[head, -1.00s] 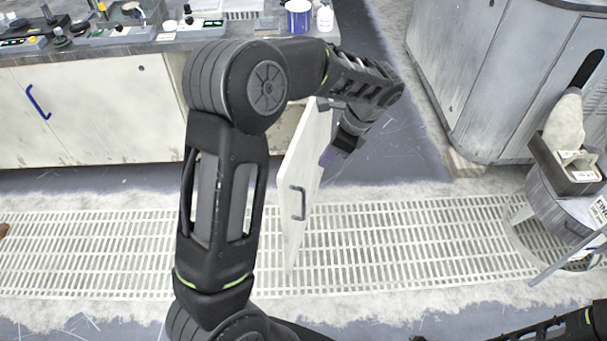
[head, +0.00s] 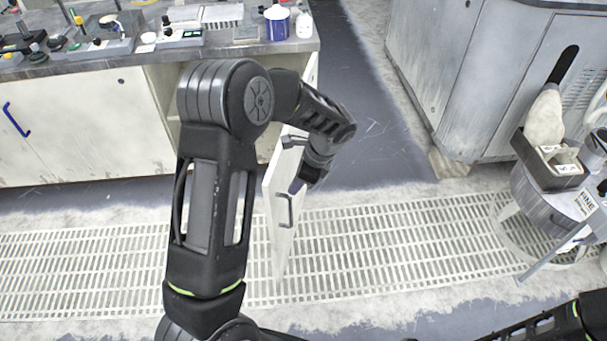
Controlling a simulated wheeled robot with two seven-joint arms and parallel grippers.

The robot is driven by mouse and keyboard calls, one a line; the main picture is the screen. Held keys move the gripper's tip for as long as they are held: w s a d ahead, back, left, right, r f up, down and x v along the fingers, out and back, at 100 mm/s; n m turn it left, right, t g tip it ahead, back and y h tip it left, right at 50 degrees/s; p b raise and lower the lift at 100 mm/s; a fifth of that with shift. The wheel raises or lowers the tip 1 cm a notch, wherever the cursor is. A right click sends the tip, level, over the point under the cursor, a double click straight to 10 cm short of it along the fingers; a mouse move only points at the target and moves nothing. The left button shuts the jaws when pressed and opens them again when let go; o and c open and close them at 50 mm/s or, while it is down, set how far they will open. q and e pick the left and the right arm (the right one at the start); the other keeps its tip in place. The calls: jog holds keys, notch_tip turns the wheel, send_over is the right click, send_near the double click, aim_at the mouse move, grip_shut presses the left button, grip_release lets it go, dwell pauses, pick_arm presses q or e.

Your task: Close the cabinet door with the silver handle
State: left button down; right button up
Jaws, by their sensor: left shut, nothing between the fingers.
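The cabinet door (head: 281,235) stands open, swung out from the bench cabinet toward me and seen nearly edge-on. Its silver-grey handle (head: 284,211) is on the face turned to the left. My left gripper (head: 297,184) is shut and empty at the door's upper part, on its right side; I cannot tell whether it touches the door. My left arm hides part of the cabinet opening and the hinge area. Of my right arm only a dark link shows at the bottom right; its gripper is out of view.
A closed cabinet door with a blue handle (head: 16,119) is on the left. The bench top (head: 215,52) carries instruments, a blue tub (head: 277,23) and a white bottle (head: 304,24). A grey machine (head: 470,80) and a round stand (head: 548,209) are on the right. Floor grating (head: 400,245) is clear.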

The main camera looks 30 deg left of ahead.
aim_at(274, 193)
pick_arm(q)
jog(key=shift+s+a+r, duration=0.1)
jog(key=shift+s+a, duration=0.25)
jog(key=shift+a, duration=0.55)
jog(key=shift+s+a+r, duration=0.1)
jog(key=shift+s+a, duration=0.2)
jog(key=shift+a, duration=0.6)
jog(key=shift+a, duration=0.1)
